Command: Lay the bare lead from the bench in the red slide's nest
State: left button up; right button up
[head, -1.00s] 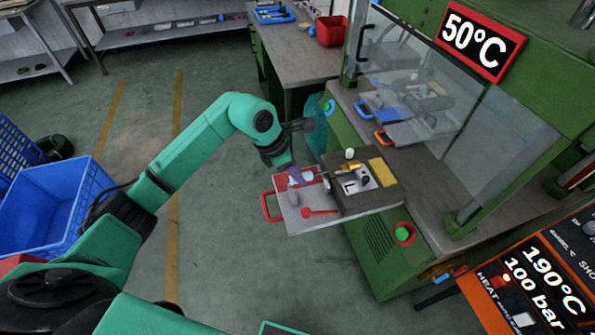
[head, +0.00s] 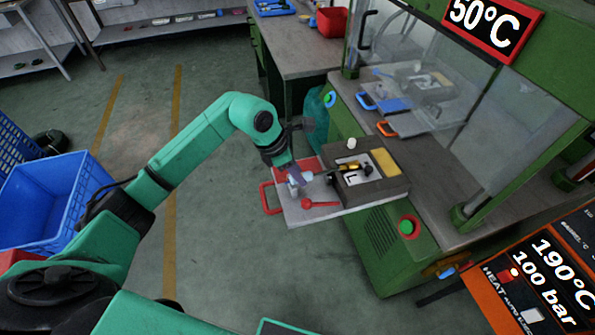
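The red slide (head: 286,199) is a grey plate with a red handle at its left end. It sticks out from the green press. At its right end is a dark block with a pale nest (head: 368,173). A small yellow-and-black piece (head: 349,170), which looks like the lead, lies over or in the nest; I cannot tell whether it is seated. My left gripper (head: 298,179) points down over the plate, left of the nest. Its fingers are small and blurred, so I cannot tell whether they are open or touch the piece. My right gripper is out of view.
A red knobbed lever (head: 320,204) lies on the plate. A white knob (head: 351,143) stands behind the block. The bench (head: 298,58) at the back carries a red bin (head: 331,21) and a blue tray (head: 273,10). A blue crate (head: 50,205) stands at left.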

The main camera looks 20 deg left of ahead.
pick_arm(q)
jog(key=shift+o, duration=1.3)
jog(key=b+v, duration=0.2)
jog(key=v, duration=1.2)
jog(key=shift+r, duration=0.3)
